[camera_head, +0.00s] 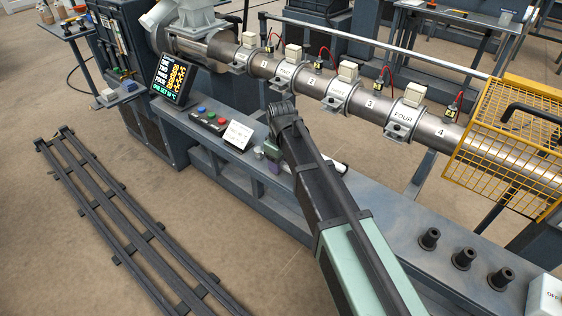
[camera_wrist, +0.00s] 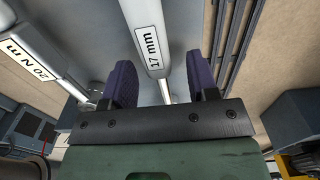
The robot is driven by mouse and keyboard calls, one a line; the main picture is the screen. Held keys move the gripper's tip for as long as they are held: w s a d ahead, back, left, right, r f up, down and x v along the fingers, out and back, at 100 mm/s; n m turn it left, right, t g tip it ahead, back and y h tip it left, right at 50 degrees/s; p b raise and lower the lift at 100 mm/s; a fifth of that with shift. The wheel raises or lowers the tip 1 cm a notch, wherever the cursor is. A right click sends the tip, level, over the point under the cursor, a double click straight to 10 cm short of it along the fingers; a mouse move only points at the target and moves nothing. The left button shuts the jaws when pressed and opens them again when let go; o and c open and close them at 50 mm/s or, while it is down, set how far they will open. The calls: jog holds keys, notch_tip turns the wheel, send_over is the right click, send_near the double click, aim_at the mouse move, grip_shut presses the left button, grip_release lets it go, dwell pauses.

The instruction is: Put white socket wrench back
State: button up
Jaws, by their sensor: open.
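In the wrist view, a white socket wrench marked "17 mm" (camera_wrist: 145,28) lies on the grey bench surface, its handle running between my fingers. My gripper (camera_wrist: 161,70) is open, with one purple finger pad on each side of the handle; I cannot tell whether either pad touches it. A second white tool marked "20 N m" (camera_wrist: 42,68) lies to the left in that view. In the head view, my arm hides most of the gripper and the tools. A white tool end (camera_head: 338,166) shows right of my arm; which tool it belongs to is unclear.
A button panel (camera_head: 209,121), a white sign (camera_head: 238,135) and a display (camera_head: 174,79) stand left of my arm on the machine base. The heated barrel (camera_head: 312,82) runs behind. Several dark pegs (camera_head: 464,258) stand at the right. Floor rails (camera_head: 130,235) lie at the left.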

notch_tip(320, 180, up, 11)
jog(key=p, duration=1.1)
jog(key=shift+f, duration=0.1)
jog(key=s+d+m, duration=1)
jog(key=s+d, duration=0.7)
jog(key=s, duration=0.3)
notch_tip(320, 180, up, 12)
jog(key=w+d+p, duration=0.1)
jog(key=p, duration=1.1)
jog(key=shift+d, duration=0.25)
